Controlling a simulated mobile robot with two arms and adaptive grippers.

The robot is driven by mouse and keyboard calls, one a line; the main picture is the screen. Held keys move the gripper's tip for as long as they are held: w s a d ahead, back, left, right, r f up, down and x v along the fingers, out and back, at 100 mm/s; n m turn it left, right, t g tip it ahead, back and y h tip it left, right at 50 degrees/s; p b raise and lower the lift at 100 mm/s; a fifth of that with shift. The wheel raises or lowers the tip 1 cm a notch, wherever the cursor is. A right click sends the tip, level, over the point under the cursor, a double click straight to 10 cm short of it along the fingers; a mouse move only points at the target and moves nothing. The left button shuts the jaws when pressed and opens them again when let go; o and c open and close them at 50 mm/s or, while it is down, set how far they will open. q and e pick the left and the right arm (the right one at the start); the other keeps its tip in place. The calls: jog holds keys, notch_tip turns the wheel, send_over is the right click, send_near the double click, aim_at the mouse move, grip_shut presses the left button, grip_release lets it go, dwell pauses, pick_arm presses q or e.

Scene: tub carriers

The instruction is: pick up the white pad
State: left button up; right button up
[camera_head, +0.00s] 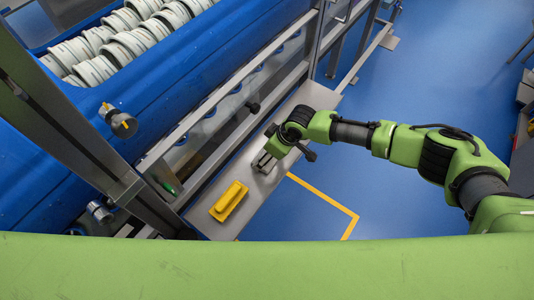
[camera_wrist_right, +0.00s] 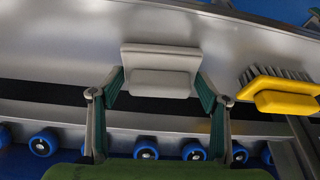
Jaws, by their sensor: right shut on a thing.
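The white pad (camera_wrist_right: 160,56), a pale flat block with a raised grip, sits between the two fingers of my right gripper (camera_wrist_right: 158,84) in the right wrist view. The fingers are shut on the sides of its grip. In the head view my right gripper (camera_head: 266,160) is low over the grey metal shelf (camera_head: 225,178). There the pad is mostly hidden by the gripper and hard to make out. I cannot tell whether the pad touches the shelf. My left gripper is not in view.
A yellow brush (camera_head: 229,201) lies on the shelf to the left of my right gripper; it also shows in the right wrist view (camera_wrist_right: 285,100). A blue tub (camera_head: 190,65) with several white rolls stands behind metal rails. Blue floor (camera_head: 420,80) is open to the right.

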jog(key=shift+r, duration=0.4)
jog(key=s+a+r+b, duration=0.1)
jog(key=s+r+b, duration=0.1)
jog(key=s+r, duration=0.9)
jog(key=s, duration=0.3)
jog(key=shift+a+r, duration=0.3)
jog(key=shift+r, duration=0.1)
jog(key=shift+o, duration=0.9)
jog(key=shift+w+d, duration=0.1)
